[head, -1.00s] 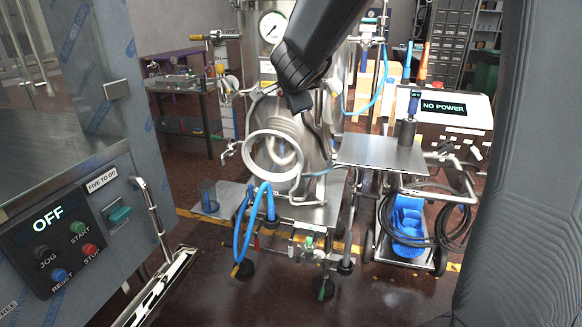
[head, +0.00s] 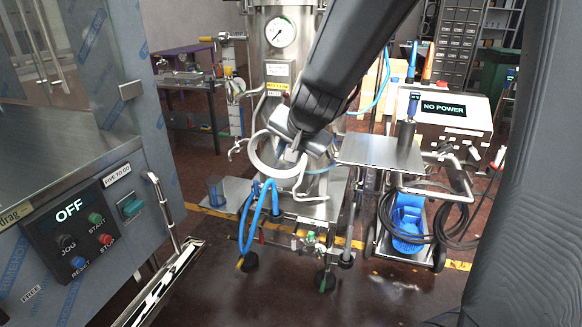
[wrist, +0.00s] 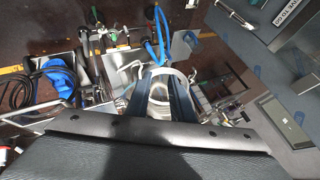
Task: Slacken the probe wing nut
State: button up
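My gripper (head: 292,156) is in front of the steel vessel (head: 278,75), by its pale round port ring (head: 252,160). In the wrist view my gripper (wrist: 163,82) shows two fingers spread apart, with the bright ring (wrist: 178,74) and steel behind the gap. Nothing is visibly held between them. I cannot make out the probe wing nut in either view; it may be too small or hidden behind my arm and gripper. A blue-topped probe-like device (head: 410,107) stands on the side plate at the right, apart from my gripper.
Blue hoses (head: 258,215) hang below the ring. A steel side plate (head: 385,153) and the NO POWER unit (head: 444,108) stand at the right. A control panel (head: 75,235) reading OFF is at the left. Dark floor lies open in front.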

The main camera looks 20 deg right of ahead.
jog(key=shift+s+a+f+n+g, duration=0.1)
jog(key=shift+s+f+n+g, duration=0.25)
jog(key=shift+s, duration=0.55)
jog(key=shift+s+a+f+n+g, duration=0.15)
jog(key=shift+s+f+n, duration=0.25)
jog(key=shift+s, duration=0.45)
jog(key=shift+d, duration=0.1)
